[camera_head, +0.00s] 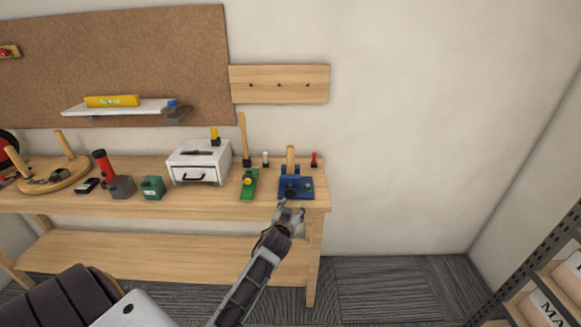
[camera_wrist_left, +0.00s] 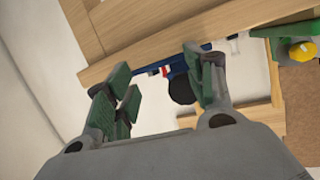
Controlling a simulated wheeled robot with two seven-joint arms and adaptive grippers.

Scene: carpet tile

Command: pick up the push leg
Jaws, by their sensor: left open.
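I cannot tell for sure which item is the push leg. A blue fixture (camera_head: 300,191) with an upright wooden post (camera_head: 290,157) sits at the right front of the workbench (camera_head: 225,200). My left gripper (camera_head: 291,208) is open just in front of the blue fixture, near the bench's front edge. In the left wrist view, the spread green-padded fingers of the left gripper (camera_wrist_left: 163,78) frame a dark round thing (camera_wrist_left: 182,91), close to blue and red parts. Nothing is visibly held. My right gripper is not in view.
A green fixture (camera_head: 249,185), white drawer box (camera_head: 198,165) and small red piece (camera_head: 314,159) stand nearby. A wooden tool board (camera_head: 280,84) is on the wall. A lower shelf (camera_head: 150,256) runs below. A storage rack (camera_head: 545,250) stands right; carpet (camera_head: 385,290) between is clear.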

